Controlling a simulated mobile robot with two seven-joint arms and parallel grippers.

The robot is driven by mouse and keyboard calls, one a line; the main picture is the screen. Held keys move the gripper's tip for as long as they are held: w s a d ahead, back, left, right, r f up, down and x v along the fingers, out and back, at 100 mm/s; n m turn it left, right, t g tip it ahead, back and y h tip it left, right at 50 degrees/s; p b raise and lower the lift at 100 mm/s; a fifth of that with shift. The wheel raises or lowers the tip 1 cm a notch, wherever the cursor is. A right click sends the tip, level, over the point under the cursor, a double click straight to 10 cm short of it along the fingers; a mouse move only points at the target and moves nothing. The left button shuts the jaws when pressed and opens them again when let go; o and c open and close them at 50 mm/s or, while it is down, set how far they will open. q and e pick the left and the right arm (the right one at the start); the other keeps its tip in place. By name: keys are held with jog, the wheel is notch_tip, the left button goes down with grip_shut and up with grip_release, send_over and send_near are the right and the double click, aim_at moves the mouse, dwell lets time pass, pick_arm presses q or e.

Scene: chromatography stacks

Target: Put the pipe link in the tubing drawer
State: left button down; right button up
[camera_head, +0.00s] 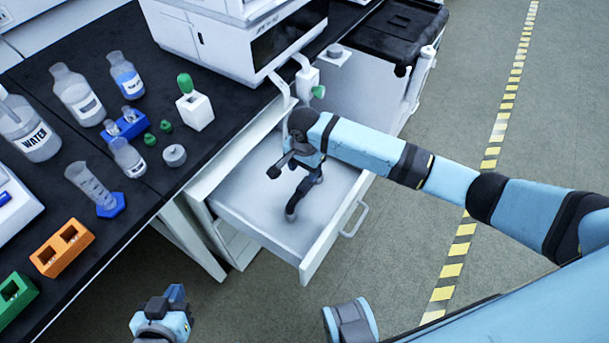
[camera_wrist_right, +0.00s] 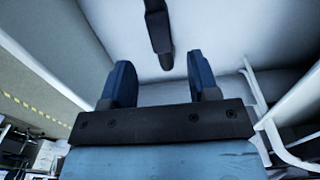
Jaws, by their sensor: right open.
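The tubing drawer (camera_head: 250,207) is pulled open below the bench, with a pale floor. My right gripper (camera_head: 309,172) is over it, pointing down into it. In the wrist view, the right gripper (camera_wrist_right: 158,75) has its two blue fingers wide apart with nothing between them. A dark pipe link with a greyish end (camera_head: 297,200) is inside the drawer's outline, just below the gripper. In the wrist view the link (camera_wrist_right: 158,25) lies beyond the fingertips against the pale floor, its far end cut off by the frame. My left gripper (camera_head: 165,312) is low at the bottom edge, away from the drawer; its fingers are unclear.
The drawer's front handle (camera_head: 355,219) faces the open grey floor. The black bench (camera_head: 75,213) holds bottles, an orange block (camera_head: 62,248), a green block (camera_head: 15,297) and a white box (camera_head: 195,112). A white instrument (camera_head: 235,35) stands at the back.

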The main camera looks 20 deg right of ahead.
aim_at(304, 183)
jog(key=shift+r+p, duration=0.4)
jog(key=shift+r, duration=1.85)
